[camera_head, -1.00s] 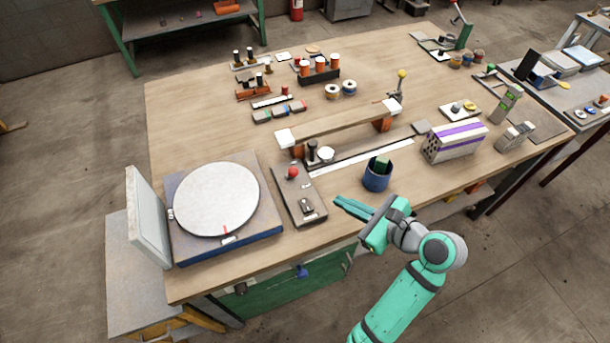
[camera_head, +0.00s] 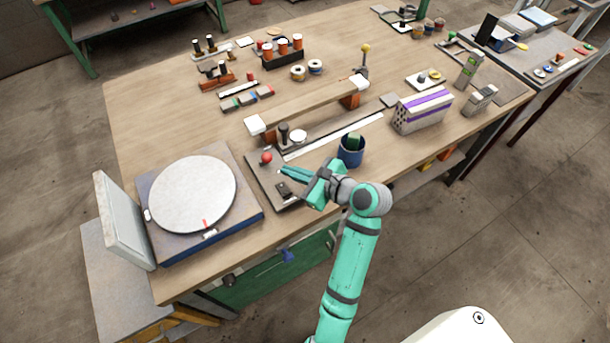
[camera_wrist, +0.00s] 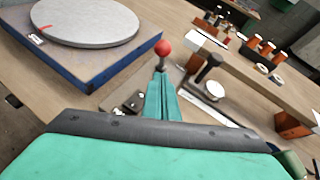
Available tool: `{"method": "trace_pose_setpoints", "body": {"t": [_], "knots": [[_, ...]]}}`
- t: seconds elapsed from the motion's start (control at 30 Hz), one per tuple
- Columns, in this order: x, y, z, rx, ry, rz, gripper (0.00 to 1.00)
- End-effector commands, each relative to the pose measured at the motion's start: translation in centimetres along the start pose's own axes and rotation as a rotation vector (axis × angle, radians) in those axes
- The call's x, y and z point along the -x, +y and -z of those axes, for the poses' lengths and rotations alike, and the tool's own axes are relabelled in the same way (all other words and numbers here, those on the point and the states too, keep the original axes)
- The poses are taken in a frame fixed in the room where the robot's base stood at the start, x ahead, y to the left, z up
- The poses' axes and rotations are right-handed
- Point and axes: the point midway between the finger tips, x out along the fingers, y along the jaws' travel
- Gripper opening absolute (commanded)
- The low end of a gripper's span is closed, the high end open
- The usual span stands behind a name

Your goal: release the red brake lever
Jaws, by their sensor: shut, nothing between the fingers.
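The red brake lever shows as a red ball knob (camera_head: 266,157) at the far end of a dark flat plate (camera_head: 262,181), beside the turntable. In the wrist view the red knob (camera_wrist: 162,47) stands on a short stem just beyond my fingertips. My gripper (camera_head: 284,171) is shut and empty, with its fingers over the plate's right side, close to the knob. In the wrist view my gripper (camera_wrist: 162,78) points at the stem and hides part of the plate. I cannot tell whether the fingertips touch the stem.
The turntable (camera_head: 193,193) with its round grey disc stands left of the plate. A dark post (camera_head: 284,134) and a white-ended beam (camera_head: 310,105) lie behind. A blue cup (camera_head: 351,151) stands right, close to my wrist. The striped box (camera_head: 422,110) is farther right.

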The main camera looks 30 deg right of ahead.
Motion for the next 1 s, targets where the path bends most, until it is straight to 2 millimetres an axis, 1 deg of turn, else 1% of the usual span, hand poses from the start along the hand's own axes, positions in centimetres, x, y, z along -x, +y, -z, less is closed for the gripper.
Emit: {"method": "trace_pose_setpoints", "body": {"t": [0.03, 0.1, 0.3, 0.77, 1.0], "knots": [[-0.5, 0.0, -0.8, 0.004, -0.002, 0.0, 0.0], [-1.1, 0.0, -1.3, 0.004, -0.002, 0.0, 0.0], [-1.9, -0.1, -2.2, 0.001, -0.002, 0.003, 0.0], [-2.0, -0.1, -2.4, 0.001, -0.001, 0.002, 0.0], [-2.2, -0.5, -2.9, 0.001, -0.001, 0.004, 0.0]]}}
